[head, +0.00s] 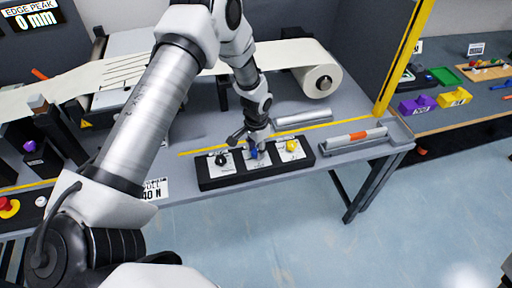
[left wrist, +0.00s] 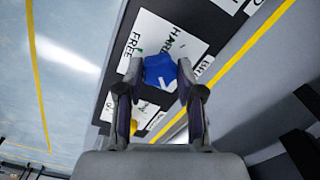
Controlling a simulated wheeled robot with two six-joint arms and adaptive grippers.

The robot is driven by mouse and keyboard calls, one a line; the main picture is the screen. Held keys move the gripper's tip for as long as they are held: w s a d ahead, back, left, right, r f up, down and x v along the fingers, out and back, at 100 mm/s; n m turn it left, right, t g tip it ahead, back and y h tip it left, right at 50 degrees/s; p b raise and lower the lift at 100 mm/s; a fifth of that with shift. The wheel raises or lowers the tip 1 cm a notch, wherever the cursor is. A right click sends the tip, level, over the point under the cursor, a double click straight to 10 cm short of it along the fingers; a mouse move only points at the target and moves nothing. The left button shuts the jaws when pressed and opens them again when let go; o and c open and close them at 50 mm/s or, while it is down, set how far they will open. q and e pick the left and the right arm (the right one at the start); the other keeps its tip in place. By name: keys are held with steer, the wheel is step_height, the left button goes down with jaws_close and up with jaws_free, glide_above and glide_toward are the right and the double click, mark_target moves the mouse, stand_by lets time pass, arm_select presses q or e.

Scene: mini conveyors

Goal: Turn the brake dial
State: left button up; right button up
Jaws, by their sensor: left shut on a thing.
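A black panel (head: 258,175) with several dials on white cards sits at the table's front edge. A blue dial (left wrist: 160,70) is at its middle card, which reads FREE and HARD in the left wrist view. In the head view the blue dial (head: 254,153) shows partly under the fingers. My left gripper (head: 251,148) comes down from above and is shut on the blue dial, one finger on each side of it. A white mark shows on the dial's face. My right gripper is not in view.
A black dial (head: 221,159) is left of the blue one and a yellow dial (head: 292,146) is right of it. A grey tray (head: 337,148) with a white and orange rod lies farther right. A paper roll (head: 322,80) is behind. The floor in front is clear.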

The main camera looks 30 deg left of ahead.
arm_select(q)
steer(key=shift+w+n, duration=0.1)
steer(key=shift+n, duration=0.4)
steer(key=shift+r, duration=0.1)
steer(key=o, duration=1.2)
steer(key=shift+c, duration=0.2)
step_height(320, 180, up, 12)
